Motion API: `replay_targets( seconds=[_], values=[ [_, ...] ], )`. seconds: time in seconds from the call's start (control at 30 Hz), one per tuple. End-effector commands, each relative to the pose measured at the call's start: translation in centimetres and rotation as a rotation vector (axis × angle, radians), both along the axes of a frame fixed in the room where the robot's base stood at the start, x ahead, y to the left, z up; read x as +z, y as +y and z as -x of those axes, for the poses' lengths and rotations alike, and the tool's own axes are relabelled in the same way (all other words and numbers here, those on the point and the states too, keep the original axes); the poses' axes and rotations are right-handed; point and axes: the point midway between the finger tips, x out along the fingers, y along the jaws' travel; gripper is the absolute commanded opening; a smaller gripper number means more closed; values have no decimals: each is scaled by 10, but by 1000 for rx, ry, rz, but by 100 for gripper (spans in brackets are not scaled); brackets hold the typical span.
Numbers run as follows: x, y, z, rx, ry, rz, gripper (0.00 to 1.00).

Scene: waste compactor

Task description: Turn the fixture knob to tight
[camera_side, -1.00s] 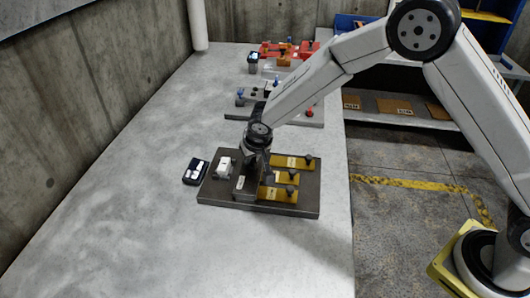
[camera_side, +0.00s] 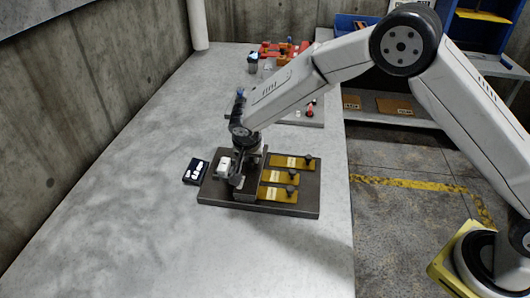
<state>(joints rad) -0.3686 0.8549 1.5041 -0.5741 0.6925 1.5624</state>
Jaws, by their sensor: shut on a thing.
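The fixture stands on the left half of a dark base plate (camera_side: 218,198), with a white block (camera_side: 224,166) at its left side. My gripper (camera_side: 238,178) points down at the fixture, just right of the white block. Its jaws are shut on a small part there, which I take to be the fixture knob. The jaws and wrist hide that part, so its turn position cannot be read.
Several yellow plates with dark knobs, one of them the front plate (camera_side: 277,195), lie on the right half of the base. A black device (camera_side: 195,172) lies left of it. Red and orange parts (camera_side: 285,50) stand far back. The table (camera_side: 130,220) is clear in front.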

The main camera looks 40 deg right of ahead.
Motion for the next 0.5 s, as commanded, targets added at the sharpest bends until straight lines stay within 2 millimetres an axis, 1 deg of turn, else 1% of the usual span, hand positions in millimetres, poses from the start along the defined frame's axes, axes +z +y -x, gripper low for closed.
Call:
replay_targets(
  seconds=[0.2, 0.5],
  values=[
    [2, 0, -1, -36, -4, -2, 0],
    [2, 0, -1, -39, -4, -2, 0]
  ],
)
